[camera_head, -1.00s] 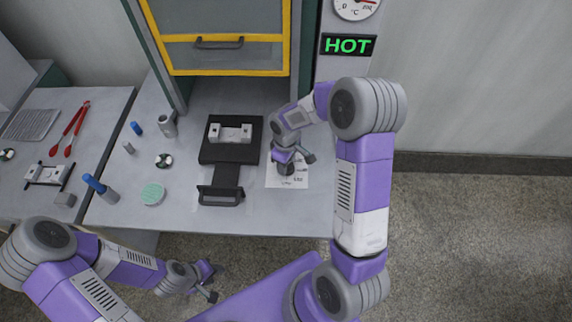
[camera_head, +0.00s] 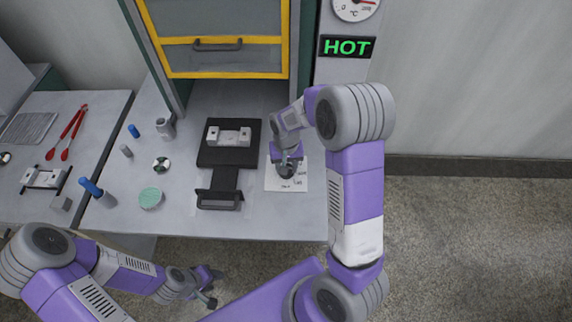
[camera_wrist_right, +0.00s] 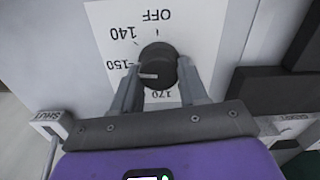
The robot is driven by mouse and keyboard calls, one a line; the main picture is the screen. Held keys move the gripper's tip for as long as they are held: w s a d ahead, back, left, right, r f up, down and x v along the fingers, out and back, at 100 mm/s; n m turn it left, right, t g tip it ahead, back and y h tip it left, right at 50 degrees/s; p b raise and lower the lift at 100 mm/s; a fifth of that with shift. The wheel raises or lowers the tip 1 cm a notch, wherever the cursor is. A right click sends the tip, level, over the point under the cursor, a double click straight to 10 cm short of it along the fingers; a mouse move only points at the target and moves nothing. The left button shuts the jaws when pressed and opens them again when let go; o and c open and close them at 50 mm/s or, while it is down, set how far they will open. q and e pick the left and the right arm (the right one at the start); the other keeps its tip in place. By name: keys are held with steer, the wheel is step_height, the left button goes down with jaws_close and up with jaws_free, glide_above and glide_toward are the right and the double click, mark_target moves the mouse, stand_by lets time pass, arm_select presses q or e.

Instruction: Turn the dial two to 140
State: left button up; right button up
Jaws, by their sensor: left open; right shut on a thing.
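The dial is a round black knob (camera_wrist_right: 158,62) on a white panel (camera_wrist_right: 205,25) marked OFF, 140, 150 and 170, upside down in the right wrist view. Its white line lies on the left side of the knob, toward the 150 side rather than 140. My right gripper (camera_wrist_right: 160,80) is shut on the knob, one finger on each side. In the head view my right gripper (camera_head: 287,163) is over the white panel (camera_head: 300,183) and hides most of the knob. My left gripper (camera_head: 208,290) is open and empty, low in front of the bench.
A black press-like plate with a handle (camera_head: 219,200) is just left of the dial. A yellow-framed hood (camera_head: 215,73) stands behind, with a lit HOT sign (camera_head: 347,46) and a gauge (camera_head: 355,6). Small bottles and red tongs (camera_head: 73,130) lie left. Open floor is at right.

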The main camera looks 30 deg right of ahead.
steer(key=m+p, duration=0.1)
steer(key=m, duration=0.2)
steer(key=shift+r+m, duration=0.1)
steer(key=shift+m, duration=0.2)
steer(key=shift+d+m+p, duration=0.1)
steer(key=shift+m+p, duration=0.55)
steer(key=shift+m, duration=1.15)
steer(key=o, duration=1.1)
steer(key=shift+s, duration=0.1)
steer(key=shift+c, duration=0.2)
step_height(320, 180, up, 7)
steer(key=shift+r+p, duration=0.2)
steer(key=shift+p, duration=0.6)
